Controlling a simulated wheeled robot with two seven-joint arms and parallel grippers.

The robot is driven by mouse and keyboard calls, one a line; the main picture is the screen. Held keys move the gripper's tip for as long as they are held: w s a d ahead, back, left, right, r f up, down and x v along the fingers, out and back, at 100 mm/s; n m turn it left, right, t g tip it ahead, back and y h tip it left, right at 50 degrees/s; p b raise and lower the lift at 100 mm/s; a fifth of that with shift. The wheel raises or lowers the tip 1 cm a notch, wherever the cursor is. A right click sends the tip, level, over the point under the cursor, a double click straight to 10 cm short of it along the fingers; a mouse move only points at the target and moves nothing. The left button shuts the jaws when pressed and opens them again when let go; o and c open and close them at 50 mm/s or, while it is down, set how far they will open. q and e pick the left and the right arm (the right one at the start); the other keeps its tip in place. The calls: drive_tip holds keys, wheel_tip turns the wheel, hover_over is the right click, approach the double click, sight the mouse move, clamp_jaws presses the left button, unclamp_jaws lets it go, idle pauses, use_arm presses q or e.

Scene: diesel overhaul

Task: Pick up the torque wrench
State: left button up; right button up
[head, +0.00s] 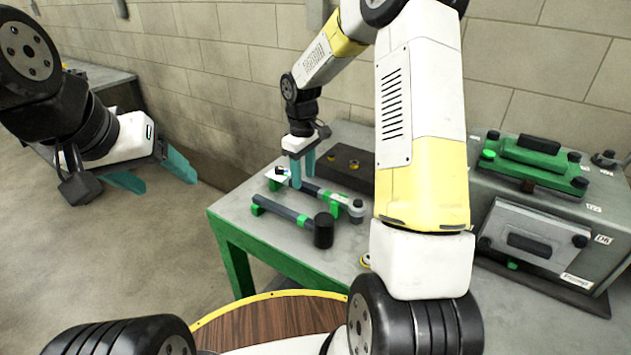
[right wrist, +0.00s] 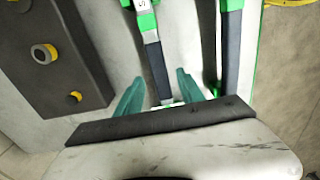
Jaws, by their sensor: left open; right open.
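The torque wrench (head: 334,196) lies in green holders on the grey bench, its silver head towards the right and its dark grip towards the left. My right gripper (head: 302,181) is open, pointing down at the grip end. In the right wrist view the wrench's dark grip (right wrist: 156,68) runs between the open teal fingers (right wrist: 160,78), one on each side; I cannot tell whether they touch it. My left gripper (head: 170,184) is open and empty, above the floor left of the bench.
A mallet (head: 282,213) with a black head lies beside the wrench on the near side; its handle (right wrist: 231,50) shows close to the right finger. A dark block (head: 343,163) with yellow rings stands behind. A grey housing (head: 585,215) with a green-handled part (head: 540,160) is at right.

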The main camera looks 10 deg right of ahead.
sight(304, 183)
wheel_tip(304, 183, down, 4)
drive_tip(key=shift+f, duration=0.2)
clamp_jaws()
drive_tip(key=shift+r, duration=0.1)
idle(1.3)
